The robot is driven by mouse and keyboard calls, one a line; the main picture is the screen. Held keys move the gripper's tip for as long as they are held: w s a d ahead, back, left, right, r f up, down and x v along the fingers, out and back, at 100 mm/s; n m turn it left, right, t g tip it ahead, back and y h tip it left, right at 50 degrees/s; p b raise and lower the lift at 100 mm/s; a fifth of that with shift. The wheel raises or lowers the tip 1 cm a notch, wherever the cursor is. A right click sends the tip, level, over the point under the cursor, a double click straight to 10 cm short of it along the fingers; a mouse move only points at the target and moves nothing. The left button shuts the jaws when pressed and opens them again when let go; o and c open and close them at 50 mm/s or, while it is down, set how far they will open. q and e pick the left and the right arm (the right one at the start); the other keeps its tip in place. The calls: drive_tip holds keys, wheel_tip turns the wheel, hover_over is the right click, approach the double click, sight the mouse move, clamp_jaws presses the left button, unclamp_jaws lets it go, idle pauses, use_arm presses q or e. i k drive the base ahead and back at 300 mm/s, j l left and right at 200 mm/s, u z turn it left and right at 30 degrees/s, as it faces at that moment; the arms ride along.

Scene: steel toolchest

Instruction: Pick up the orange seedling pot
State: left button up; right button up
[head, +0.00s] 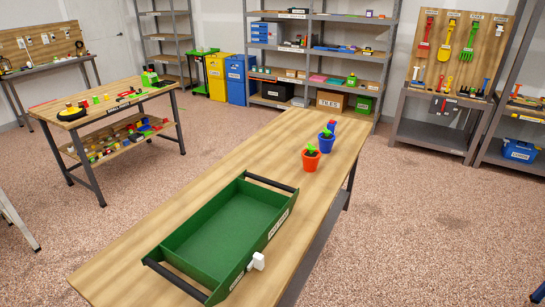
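The orange seedling pot (311,160) stands upright on the long wooden table, with a small green seedling in it. It stands just in front of a blue seedling pot (326,143), which also holds a green seedling. Neither of my grippers is in the head view, and nothing is seen touching the orange pot.
The wooden table (215,175) carries a green tray (215,228) with dark end handles, nearer than the pots. A small white object (257,262) is at the tray's right side. A small blue item (332,125) stands behind the blue pot. Open floor (420,220) lies to the right.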

sight(311, 156)
drive_tip(key=i+l+u, duration=0.35)
drive_tip(key=l, duration=0.2)
drive_tip(key=i+l+u, duration=0.2)
drive_tip(key=l, duration=0.15)
drive_tip(key=i+l+u, duration=0.2)
drive_tip(key=l, duration=0.15)
drive_tip(key=l+u, duration=0.15)
drive_tip(key=l, duration=0.2)
drive_tip(key=i, duration=0.05)
